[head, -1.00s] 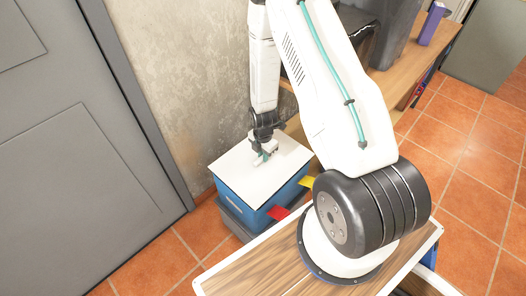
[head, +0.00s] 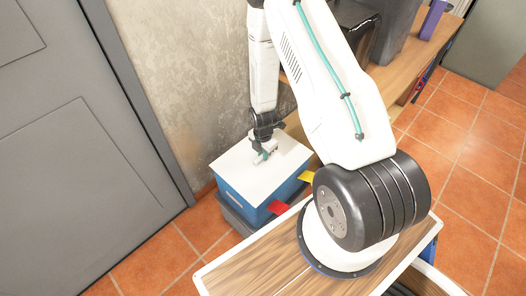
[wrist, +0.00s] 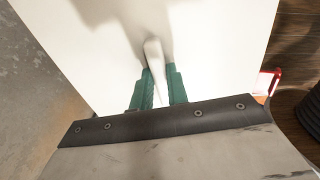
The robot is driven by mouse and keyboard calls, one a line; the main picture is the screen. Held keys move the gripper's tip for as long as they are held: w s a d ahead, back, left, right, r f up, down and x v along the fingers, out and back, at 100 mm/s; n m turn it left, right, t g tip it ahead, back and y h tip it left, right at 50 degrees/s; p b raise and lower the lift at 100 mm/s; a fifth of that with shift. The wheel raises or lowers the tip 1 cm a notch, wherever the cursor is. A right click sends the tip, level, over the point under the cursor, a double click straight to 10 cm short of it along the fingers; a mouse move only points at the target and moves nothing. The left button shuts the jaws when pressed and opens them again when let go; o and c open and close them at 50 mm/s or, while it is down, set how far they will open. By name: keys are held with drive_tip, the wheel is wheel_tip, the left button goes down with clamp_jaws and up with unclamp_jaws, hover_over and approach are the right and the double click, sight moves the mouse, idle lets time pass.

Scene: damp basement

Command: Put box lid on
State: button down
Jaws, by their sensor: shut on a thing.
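The white box lid (head: 240,178) lies flat over the top of a blue box (head: 258,212) in the head view, its edges roughly matching the box's. I cannot tell whether it is fully seated. My gripper (head: 262,157) points down at the middle of the lid. In the wrist view, my gripper's green fingers (wrist: 160,74) are shut on the lid's pale upright handle (wrist: 153,52). The lid (wrist: 225,40) fills most of that view. The box's inside is hidden.
A red tab (head: 277,208) and a yellow tab (head: 306,176) stick out at the box's right side. A grey container (head: 236,218) is under the box. A rough wall (head: 165,70) stands close behind, and a grey door (head: 75,150) is at left. Tiled floor (head: 150,265) is clear in front.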

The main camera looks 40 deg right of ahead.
drive_tip(key=shift+f, duration=0.4)
idle(0.4)
drive_tip(key=c, duration=1.3)
unclamp_jaws()
wheel_tip(320, 180, up, 8)
drive_tip(key=shift+f, duration=0.1)
